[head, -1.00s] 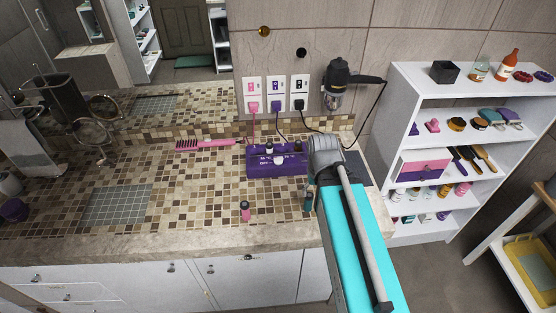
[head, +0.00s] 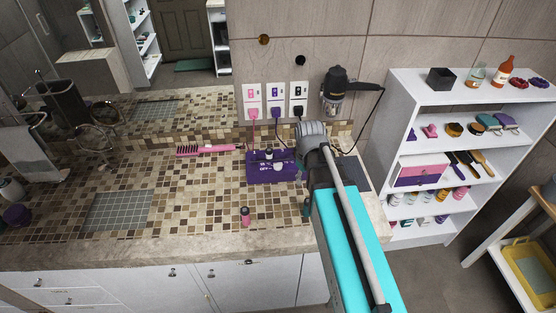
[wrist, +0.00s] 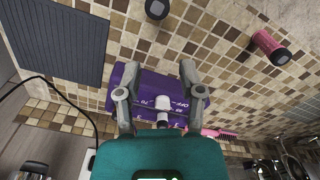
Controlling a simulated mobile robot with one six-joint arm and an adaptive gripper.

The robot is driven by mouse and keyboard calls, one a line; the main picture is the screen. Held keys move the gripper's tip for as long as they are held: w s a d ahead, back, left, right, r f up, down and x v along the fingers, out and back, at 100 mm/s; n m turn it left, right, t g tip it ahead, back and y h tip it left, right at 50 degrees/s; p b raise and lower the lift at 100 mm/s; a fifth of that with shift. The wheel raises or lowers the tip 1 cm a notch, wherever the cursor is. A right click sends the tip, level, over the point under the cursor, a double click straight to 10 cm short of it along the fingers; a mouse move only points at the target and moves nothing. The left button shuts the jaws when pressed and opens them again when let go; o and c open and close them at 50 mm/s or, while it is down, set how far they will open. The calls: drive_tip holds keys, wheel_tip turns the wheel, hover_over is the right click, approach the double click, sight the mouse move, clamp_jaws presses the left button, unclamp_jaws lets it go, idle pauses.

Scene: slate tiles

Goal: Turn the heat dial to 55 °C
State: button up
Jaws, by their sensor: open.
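The heat unit is a purple box (head: 270,172) on the mosaic counter, below the wall sockets. In the wrist view the purple box (wrist: 150,85) carries a white dial (wrist: 163,103) with printed marks around it; OFF and 70 are readable, upside down. The dial's exact pointing cannot be told. My gripper (wrist: 160,68) is open, its two grey fingers reaching over the box on either side of the dial, with no clear contact visible. In the head view my arm stands at the box's right side, and the fingertips are hidden.
A pink brush (head: 207,149) lies left of the box. A dark mat (wrist: 52,38) lies beside the box. Cords hang from the sockets behind.

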sight(278, 163)
drive_tip(key=w+a+r+n+p, duration=0.2)
drive_tip(key=w+a+n, duration=0.1)
drive_tip(key=w+n, duration=0.3)
drive_tip(key=w+a+r+n+p, duration=0.3)
drive_tip(key=w+a+n, duration=0.1)
drive_tip(key=w+n, duration=0.3)
drive_tip(key=w, duration=0.2)
drive_tip(key=shift+w+a+r, duration=0.2)
drive_tip(key=shift+w+r, duration=0.05)
drive_tip(key=shift+w, duration=0.15)
drive_tip(key=shift+f, duration=0.15)
wheel_tip(278, 163, down, 14)
drive_tip(key=b, duration=1.4)
drive_tip(key=shift+r, duration=0.2)
clamp_jaws()
